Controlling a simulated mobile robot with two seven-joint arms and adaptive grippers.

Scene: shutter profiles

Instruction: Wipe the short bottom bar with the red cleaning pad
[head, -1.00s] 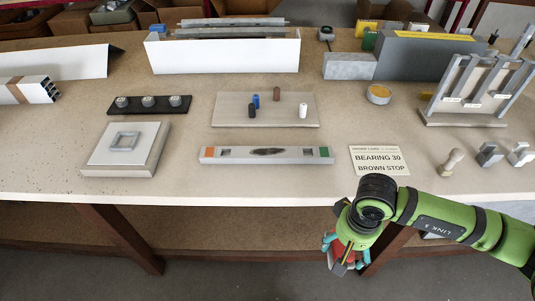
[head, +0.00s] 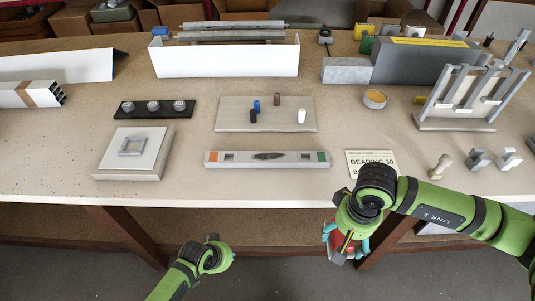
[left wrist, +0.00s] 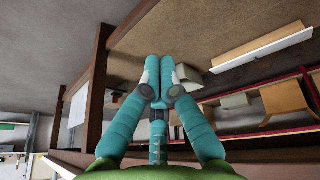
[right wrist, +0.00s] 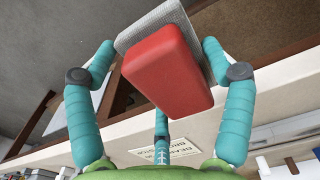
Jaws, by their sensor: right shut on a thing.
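The short bar (head: 268,158) lies flat near the table's front edge in the head view. It is light grey with an orange end, a green end and a dark smear at its middle. The red cleaning pad (right wrist: 165,65) has a grey textured backing and sits between the fingers of my right gripper (right wrist: 157,48), which is shut on it. In the head view this gripper (head: 346,248) hangs in front of the table edge, right of the bar and apart from it. My left gripper (left wrist: 160,62) has its fingertips together, with nothing seen between them.
A square block (head: 127,168) stands left. A board with pegs (head: 235,118) lies behind the bar. A slotted rack (head: 456,122) and small pieces stand at right.

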